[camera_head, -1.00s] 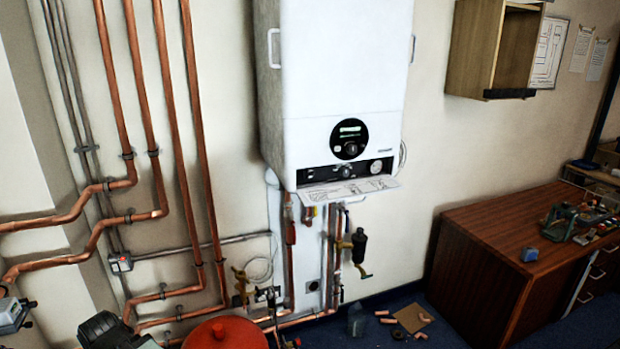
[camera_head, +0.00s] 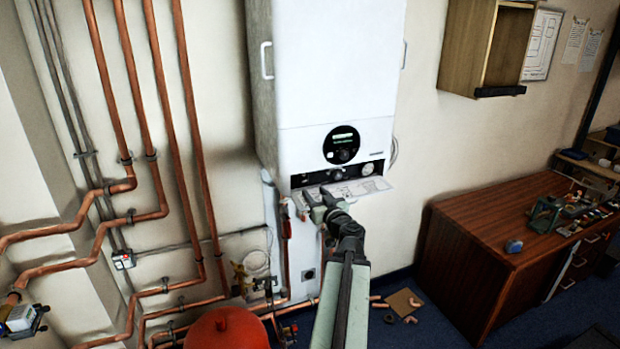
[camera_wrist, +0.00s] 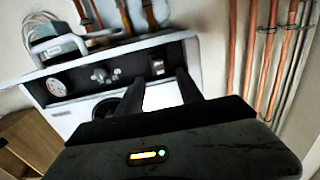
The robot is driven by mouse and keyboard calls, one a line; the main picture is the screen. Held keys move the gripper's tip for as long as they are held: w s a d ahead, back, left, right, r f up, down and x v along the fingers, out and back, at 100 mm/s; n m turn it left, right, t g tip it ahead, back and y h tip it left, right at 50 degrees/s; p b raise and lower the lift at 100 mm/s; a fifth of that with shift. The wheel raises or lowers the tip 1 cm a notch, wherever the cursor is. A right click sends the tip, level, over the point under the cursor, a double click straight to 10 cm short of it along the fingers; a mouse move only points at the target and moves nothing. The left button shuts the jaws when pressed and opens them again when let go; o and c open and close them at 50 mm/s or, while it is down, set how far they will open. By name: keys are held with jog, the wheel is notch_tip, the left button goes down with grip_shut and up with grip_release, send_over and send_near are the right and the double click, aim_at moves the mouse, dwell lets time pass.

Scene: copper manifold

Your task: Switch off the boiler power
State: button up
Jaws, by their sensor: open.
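The white boiler (camera_head: 335,70) hangs on the wall, with a lit green display in a round black dial (camera_head: 343,144). Below it is a dark control strip with a knob (camera_head: 337,174) and a gauge (camera_head: 367,168). The wrist view, turned upside down, shows the gauge (camera_wrist: 56,87) at left and a small dark rocker switch (camera_wrist: 157,67) at right. My gripper (camera_head: 315,205) is in front of the strip's lower left, by the fold-down flap. Its fingers (camera_wrist: 162,90) are open and empty, with the switch showing just beyond them, apart. The switch's position cannot be told.
A printed flap (camera_head: 362,187) juts out below the strip. Copper pipes (camera_head: 165,150) run up the wall at left. A red vessel (camera_head: 228,330) stands below.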

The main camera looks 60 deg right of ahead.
aim_at(305, 180)
jog(key=x, duration=0.8)
jog(key=shift+s+d, duration=0.15)
jog(key=shift+s, duration=0.05)
grip_shut()
